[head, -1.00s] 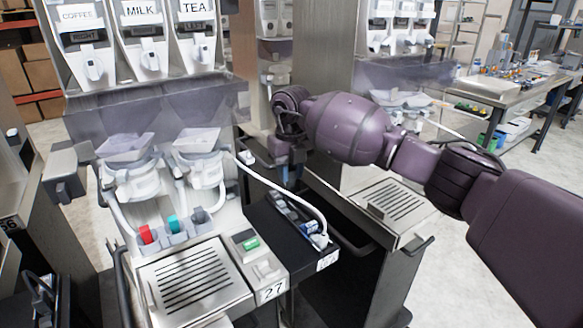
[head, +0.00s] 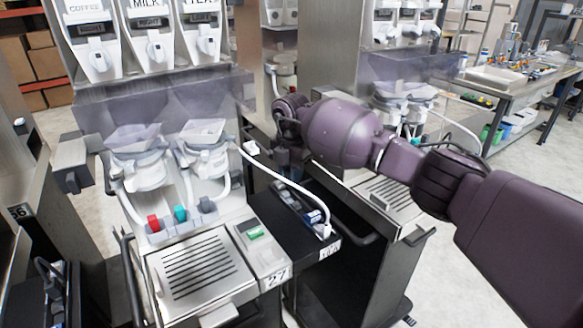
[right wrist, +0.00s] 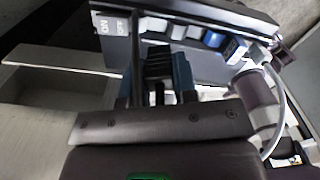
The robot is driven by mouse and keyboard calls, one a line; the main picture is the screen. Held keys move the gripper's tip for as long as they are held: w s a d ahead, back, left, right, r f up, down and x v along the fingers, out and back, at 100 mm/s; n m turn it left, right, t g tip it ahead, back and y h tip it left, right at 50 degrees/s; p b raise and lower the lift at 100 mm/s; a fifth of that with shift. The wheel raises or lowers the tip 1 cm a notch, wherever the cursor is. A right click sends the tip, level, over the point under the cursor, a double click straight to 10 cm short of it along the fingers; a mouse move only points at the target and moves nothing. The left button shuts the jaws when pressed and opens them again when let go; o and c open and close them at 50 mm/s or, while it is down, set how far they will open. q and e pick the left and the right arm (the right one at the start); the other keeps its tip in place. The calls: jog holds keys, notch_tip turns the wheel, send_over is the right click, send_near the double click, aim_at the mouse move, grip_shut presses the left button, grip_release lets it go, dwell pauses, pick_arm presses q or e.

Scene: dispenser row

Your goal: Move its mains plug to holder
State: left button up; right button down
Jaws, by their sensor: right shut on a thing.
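My right gripper (head: 290,162) is in front of the steel column, just above and behind the black shelf (head: 277,225) beside the machine labelled 27. In the right wrist view its fingers (right wrist: 155,90) are shut on a dark ridged piece (right wrist: 157,66), apparently the mains plug; a blue part shows beside it. The black shelf carries a row of grey, white and blue pieces (head: 304,207), possibly the holder. In the right wrist view a dark panel marked ON and OFF (right wrist: 103,38) lies beyond the fingers, with grey and blue pieces along it. My left gripper is not in view.
The machine's drip tray (head: 200,272) and its red (head: 153,223) and teal (head: 180,213) pieces are left of the shelf. A white hose (head: 275,172) arches over to the shelf's front end. A second drip tray (head: 392,192) is to the right.

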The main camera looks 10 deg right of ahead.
aim_at(290, 186)
jog(key=m, duration=0.1)
jog(key=f+m, duration=0.1)
jog(key=m, duration=0.2)
jog(key=shift+w+a+f, duration=0.1)
jog(key=shift+w+f, duration=0.1)
jog(key=shift+f, duration=0.05)
jog(key=shift+f+b, duration=0.35)
jog(key=shift+f, duration=0.75)
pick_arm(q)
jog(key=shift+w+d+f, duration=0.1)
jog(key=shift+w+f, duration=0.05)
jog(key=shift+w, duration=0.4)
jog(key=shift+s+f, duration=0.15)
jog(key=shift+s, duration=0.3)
pick_arm(e)
jog(key=shift+f, duration=0.1)
jog(key=shift+f, duration=0.3)
jog(key=shift+f, duration=0.15)
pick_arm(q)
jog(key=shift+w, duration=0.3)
pick_arm(e)
jog(key=shift+f, duration=0.1)
